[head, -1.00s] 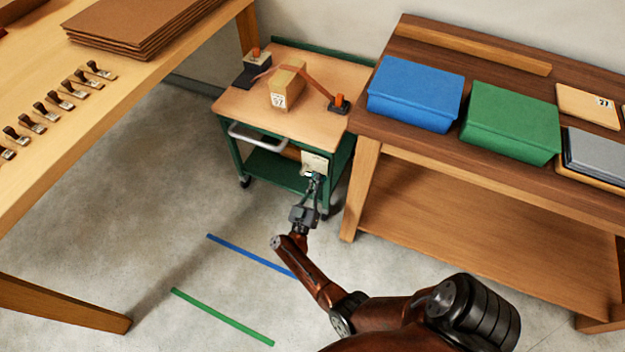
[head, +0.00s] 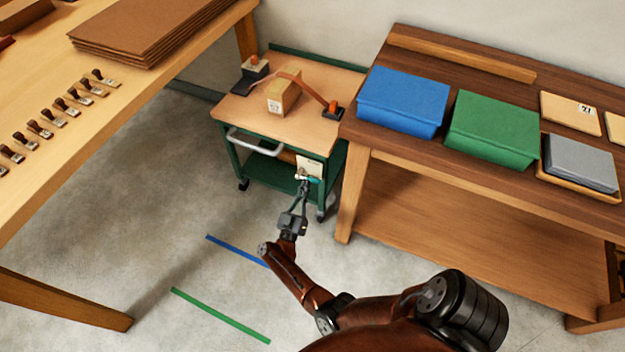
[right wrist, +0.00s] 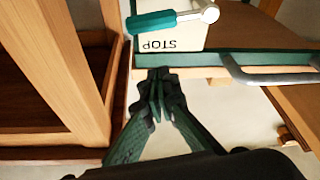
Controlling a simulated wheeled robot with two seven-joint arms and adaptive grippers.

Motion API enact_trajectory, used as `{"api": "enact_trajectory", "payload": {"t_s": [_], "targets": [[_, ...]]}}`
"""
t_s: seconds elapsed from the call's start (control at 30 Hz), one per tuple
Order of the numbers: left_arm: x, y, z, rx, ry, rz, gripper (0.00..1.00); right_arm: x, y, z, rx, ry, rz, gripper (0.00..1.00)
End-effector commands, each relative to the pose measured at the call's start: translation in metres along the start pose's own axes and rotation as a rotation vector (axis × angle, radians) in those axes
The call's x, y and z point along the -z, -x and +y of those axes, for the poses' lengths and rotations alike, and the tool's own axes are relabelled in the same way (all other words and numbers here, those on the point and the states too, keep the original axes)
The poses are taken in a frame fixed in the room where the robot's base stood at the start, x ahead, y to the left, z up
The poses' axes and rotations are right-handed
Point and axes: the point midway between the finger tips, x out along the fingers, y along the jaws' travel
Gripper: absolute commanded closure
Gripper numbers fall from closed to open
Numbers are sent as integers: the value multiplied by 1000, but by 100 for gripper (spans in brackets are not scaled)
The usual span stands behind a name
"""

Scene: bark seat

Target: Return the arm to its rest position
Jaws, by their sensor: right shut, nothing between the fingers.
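My right arm (head: 300,280) reaches in from the lower right of the head view. Its gripper (head: 303,190) is shut and empty, just in front of the green cart's near corner. In the right wrist view the closed fingertips (right wrist: 160,76) are below the cart's edge, apart from the lever. The lever's teal handle (right wrist: 151,22) lies about level across a pale card marked STOP (right wrist: 180,36), which appears upside down there. The card (head: 309,166) also shows on the cart front in the head view. My left gripper is out of view.
The green cart (head: 262,166) carries a boxed parcel (head: 283,96) and an orange strap. A dark bench (head: 480,185) with blue (head: 403,98) and green (head: 493,128) bins stands close on the right. A light table (head: 100,105) is on the left. Open floor lies between them.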

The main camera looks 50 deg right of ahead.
Motion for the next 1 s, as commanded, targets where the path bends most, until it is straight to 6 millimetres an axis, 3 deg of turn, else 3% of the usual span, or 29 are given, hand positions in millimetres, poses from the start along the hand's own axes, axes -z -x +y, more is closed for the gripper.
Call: {"api": "enact_trajectory", "payload": {"t_s": [0.2,0.4,0.77,0.87,1.0], "targets": [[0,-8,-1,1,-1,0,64,0,41,-2,-1,0,2,100],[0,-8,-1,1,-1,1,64,0,58,-2,-2,-1,4,100],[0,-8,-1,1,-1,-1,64,-2,57,-3,20,-9,11,100],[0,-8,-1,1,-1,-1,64,-6,48,-8,104,-39,32,100],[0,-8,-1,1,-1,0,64,-14,40,-25,345,-103,58,100]]}}
